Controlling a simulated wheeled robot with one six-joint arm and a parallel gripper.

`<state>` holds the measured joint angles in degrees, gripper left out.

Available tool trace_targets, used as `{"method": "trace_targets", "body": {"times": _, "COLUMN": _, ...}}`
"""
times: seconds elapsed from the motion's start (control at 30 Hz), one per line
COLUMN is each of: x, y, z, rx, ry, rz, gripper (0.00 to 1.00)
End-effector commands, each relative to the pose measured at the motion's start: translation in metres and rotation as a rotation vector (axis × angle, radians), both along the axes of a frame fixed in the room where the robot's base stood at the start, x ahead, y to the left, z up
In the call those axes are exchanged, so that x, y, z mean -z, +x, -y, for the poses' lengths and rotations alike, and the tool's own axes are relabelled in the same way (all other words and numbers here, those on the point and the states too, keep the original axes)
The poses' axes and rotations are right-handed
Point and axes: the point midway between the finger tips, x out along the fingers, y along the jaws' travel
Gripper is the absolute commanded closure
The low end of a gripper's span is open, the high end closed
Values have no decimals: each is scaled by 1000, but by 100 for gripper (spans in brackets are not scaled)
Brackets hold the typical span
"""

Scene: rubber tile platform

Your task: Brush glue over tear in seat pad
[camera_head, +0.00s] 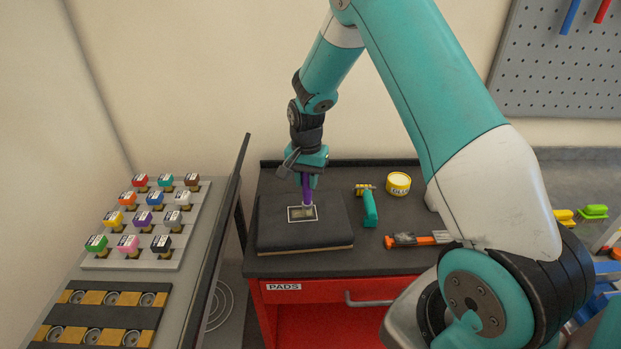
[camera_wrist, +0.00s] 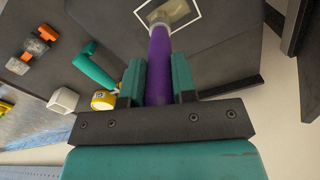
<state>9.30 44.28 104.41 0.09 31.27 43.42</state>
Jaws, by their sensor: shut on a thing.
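My gripper (camera_head: 309,180) is shut on a brush with a purple handle (camera_head: 306,190), held roughly upright with its bristle end down. In the wrist view the purple handle (camera_wrist: 159,65) runs between the two teal fingers (camera_wrist: 158,82). The dark seat pad (camera_head: 275,225) lies flat on the red cabinet's top. A white rectangular outline (camera_head: 291,214) marks an area on the pad, and the brush end is over or on the patch inside it; I cannot tell if it touches. The tear itself is not clearly visible. A yellow tin with a pale top (camera_head: 398,184), perhaps glue, stands behind right.
The red cabinet (camera_head: 330,318) is labelled PADS. A teal-handled tool (camera_head: 369,208) and an orange-black tool (camera_head: 415,239) lie right of the pad. A dark upright panel edge (camera_head: 226,215) and a rack of coloured blocks (camera_head: 150,220) stand left.

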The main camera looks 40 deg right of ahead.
Motion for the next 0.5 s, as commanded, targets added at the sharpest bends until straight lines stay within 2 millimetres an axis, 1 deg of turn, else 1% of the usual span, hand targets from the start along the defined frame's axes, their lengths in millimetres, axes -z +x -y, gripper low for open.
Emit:
{"method": "trace_targets", "body": {"times": 0.1, "x": 0, "y": 2, "z": -5, "rx": -2, "ry": 1, "rz": -1, "gripper": 100}}
{"method": "trace_targets", "body": {"times": 0.5, "x": 1, "y": 3, "z": -7, "rx": -4, "ry": 2, "rz": 0, "gripper": 100}}
